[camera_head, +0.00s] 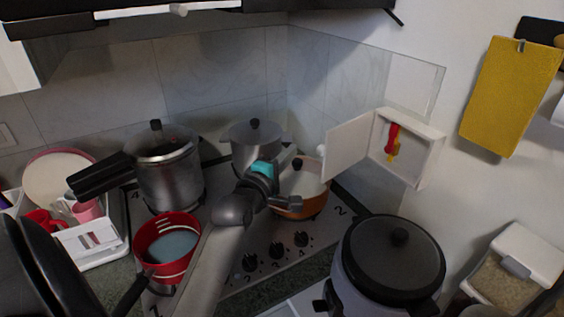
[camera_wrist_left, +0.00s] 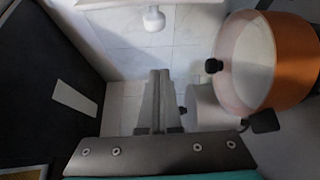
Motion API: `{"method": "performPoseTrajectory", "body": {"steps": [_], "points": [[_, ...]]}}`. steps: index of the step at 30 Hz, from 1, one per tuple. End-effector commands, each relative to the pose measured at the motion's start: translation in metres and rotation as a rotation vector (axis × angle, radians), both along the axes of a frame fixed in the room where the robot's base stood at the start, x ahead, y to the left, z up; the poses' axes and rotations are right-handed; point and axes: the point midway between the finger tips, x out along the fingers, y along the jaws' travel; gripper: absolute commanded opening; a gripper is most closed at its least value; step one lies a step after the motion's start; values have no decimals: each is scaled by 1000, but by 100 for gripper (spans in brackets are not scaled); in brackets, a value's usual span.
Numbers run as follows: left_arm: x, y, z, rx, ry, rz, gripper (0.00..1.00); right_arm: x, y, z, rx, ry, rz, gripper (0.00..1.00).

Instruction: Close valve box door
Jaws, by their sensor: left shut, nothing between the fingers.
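The white valve box (camera_head: 434,157) is fixed to the wall right of the corner. Its white door (camera_head: 348,146) stands open, swung out to the left, and a red and a yellow valve handle (camera_head: 392,140) show inside. A white round knob (camera_head: 322,149) is at the door's left edge; a similar knob (camera_wrist_left: 153,18) hangs below a white panel at the top of the left wrist view. My left gripper (camera_head: 288,203) is shut and empty, below and left of the door, by the orange pot, apart from the door. My right gripper is not in view.
An orange pot (camera_head: 302,206), a steel pot (camera_head: 256,148), a pressure cooker (camera_head: 170,180) and a red pan (camera_head: 140,236) stand on the stove. A black-lidded cooker (camera_head: 396,255) stands in front of the valve box. A yellow board (camera_head: 510,95) hangs at right.

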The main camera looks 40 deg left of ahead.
Motion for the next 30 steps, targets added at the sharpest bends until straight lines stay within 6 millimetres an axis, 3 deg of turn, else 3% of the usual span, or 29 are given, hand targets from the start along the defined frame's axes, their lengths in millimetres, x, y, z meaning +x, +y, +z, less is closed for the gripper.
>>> {"method": "performPoseTrajectory", "body": {"steps": [7, 16, 30], "points": [[40, 7, 0, 1, 0, 0, 0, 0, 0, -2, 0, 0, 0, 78], [33, -28, 1, 0, 1, -1, 0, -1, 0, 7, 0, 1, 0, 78], [32, -33, 1, 1, 2, 0, 0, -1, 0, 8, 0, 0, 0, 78]]}}
